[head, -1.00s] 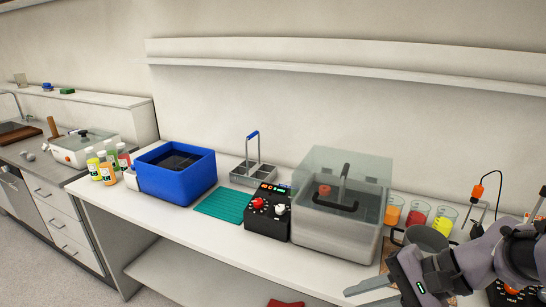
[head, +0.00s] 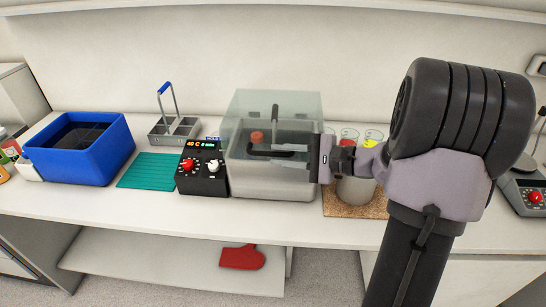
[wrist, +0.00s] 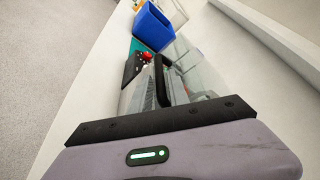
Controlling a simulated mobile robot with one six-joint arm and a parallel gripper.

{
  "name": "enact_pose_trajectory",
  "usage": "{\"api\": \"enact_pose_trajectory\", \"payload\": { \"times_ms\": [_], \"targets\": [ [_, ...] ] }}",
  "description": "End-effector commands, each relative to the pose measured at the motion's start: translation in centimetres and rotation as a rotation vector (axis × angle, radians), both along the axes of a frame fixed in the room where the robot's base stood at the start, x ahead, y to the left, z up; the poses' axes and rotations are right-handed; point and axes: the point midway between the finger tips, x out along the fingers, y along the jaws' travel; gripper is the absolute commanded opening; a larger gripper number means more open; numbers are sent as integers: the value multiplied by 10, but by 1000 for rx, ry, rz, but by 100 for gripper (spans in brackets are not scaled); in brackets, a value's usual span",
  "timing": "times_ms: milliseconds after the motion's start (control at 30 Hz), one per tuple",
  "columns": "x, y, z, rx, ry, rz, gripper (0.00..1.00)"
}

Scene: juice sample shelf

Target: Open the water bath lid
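The water bath (head: 270,186) is a pale box on the bench. Its clear lid (head: 248,108) rises above it, and I cannot tell for sure that it is fully shut. A black bar handle (head: 258,153) is on the lid's front; it also shows in the wrist view (wrist: 161,80). In the wrist view the fingers are partly hidden by my gripper's dark body.
A black control box (head: 203,172) with red and white knobs stands left of the bath. A metal rack (head: 160,137), green mat (head: 148,171) and blue tub (head: 100,160) lie further left. Beakers (head: 349,135) and a grey pot (head: 355,190) stand close at right, under my arm.

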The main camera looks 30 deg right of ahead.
Motion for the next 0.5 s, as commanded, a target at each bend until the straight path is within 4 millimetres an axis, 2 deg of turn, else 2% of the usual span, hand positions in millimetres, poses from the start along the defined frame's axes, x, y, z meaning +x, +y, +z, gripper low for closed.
{"api": "enact_pose_trajectory", "payload": {
  "times_ms": [200,500],
  "targets": [
    [17,13,-5,0,0,1,22],
    [19,15,-5,0,1,1,22]
  ]
}}
